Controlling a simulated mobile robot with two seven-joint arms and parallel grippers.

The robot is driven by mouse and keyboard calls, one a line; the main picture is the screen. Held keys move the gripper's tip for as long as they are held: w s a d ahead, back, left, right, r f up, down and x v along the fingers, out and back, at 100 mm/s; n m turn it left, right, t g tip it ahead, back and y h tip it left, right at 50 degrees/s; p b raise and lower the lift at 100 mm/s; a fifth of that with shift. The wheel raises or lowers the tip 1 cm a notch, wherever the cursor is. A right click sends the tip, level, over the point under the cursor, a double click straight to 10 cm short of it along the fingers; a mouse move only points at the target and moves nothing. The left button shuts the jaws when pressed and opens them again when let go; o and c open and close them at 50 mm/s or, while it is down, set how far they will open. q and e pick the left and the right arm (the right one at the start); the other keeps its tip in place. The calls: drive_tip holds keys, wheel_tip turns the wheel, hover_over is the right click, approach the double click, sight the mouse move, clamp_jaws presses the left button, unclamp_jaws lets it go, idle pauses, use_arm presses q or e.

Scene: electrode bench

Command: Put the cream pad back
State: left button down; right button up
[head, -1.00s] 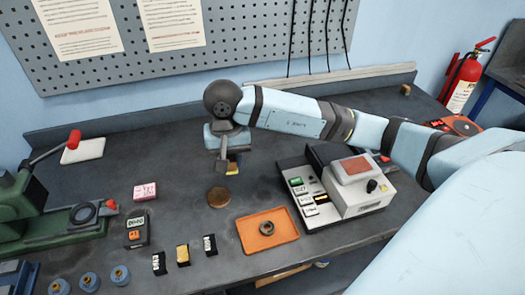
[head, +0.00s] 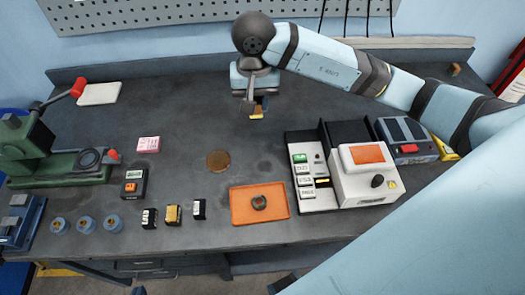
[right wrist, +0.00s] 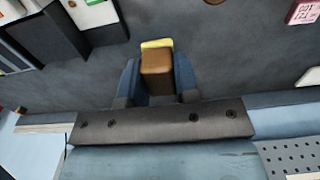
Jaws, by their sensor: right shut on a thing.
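My right gripper (head: 257,108) reaches in from the right and is over the back middle of the bench. It is shut on a small brown block with a yellow end (head: 257,115). In the right wrist view the brown block (right wrist: 157,68) sits between the two blue fingers, its yellow end pointing away. A flat cream-white pad (head: 98,93) lies at the back left of the bench, behind the red-handled green press, well left of my right gripper. I cannot tell whether this or the held block is the cream pad. My left gripper is not in view.
The green press (head: 60,165) stands at the left. A pink pad (head: 148,144), a brown disc (head: 218,161) and an orange tray (head: 240,211) holding a dark ring lie mid-bench. A white device (head: 368,180) stands at the right. The back middle of the bench is clear.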

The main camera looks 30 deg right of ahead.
sight(257, 160)
wheel_tip(257, 160, down, 20)
drive_tip(key=p, duration=0.2)
drive_tip(key=shift+a+r+p, duration=0.1)
drive_tip(key=shift+p, duration=0.3)
drive_tip(key=shift+f, duration=0.25)
drive_tip(key=o, duration=0.9)
drive_tip(key=shift+c, duration=0.2)
drive_tip(key=shift+r, duration=0.1)
